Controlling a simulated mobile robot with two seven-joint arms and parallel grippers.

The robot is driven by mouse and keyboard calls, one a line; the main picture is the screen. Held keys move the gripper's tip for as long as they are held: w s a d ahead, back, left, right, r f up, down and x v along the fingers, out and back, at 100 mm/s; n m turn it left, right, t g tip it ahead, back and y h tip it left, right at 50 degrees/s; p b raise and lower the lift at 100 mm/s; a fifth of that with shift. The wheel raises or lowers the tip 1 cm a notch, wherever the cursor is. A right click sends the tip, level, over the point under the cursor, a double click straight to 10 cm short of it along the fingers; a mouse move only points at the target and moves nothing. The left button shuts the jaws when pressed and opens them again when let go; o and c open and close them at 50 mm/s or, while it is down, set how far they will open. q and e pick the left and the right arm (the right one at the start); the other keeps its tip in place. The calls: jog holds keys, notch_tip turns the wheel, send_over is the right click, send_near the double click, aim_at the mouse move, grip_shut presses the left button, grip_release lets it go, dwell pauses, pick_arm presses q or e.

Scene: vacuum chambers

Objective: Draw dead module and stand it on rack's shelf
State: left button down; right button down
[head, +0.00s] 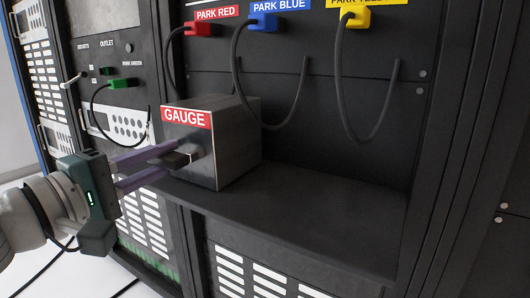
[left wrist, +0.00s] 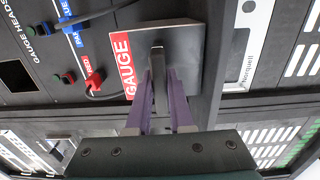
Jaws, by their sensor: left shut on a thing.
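The grey box-shaped module with a red GAUGE label (head: 232,130) is on the rack's dark shelf (head: 310,205), at the shelf's left end. It looks upright, and its base appears to rest on the shelf. My left gripper (head: 180,158) comes in from the left, its purple fingers shut on the handle at the front of the module. In the left wrist view the fingers (left wrist: 160,85) close around the handle (left wrist: 158,62), and the module (left wrist: 185,45) fills the space ahead of them. My right gripper is not in view.
Red (head: 203,27), blue (head: 263,24) and yellow (head: 356,18) plugs sit above the shelf, their dark cables hanging behind and right of the module. A green plug (head: 121,83) is on the left panel. The shelf's right part is clear.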

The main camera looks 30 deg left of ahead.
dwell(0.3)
pick_arm(q)
jog(key=c, duration=0.7)
grip_release()
jog(key=shift+f, duration=0.1)
jog(key=shift+s+a+f+b, duration=0.15)
jog(key=shift+s+b, duration=0.5)
jog(key=shift+s, duration=1.15)
jog(key=s, duration=0.1)
jog(key=s+b, duration=0.1)
jog(key=s, duration=0.1)
jog(key=s+b, duration=0.1)
jog(key=s, duration=0.1)
jog(key=shift+s+a, duration=0.15)
jog(key=shift+a, duration=0.1)
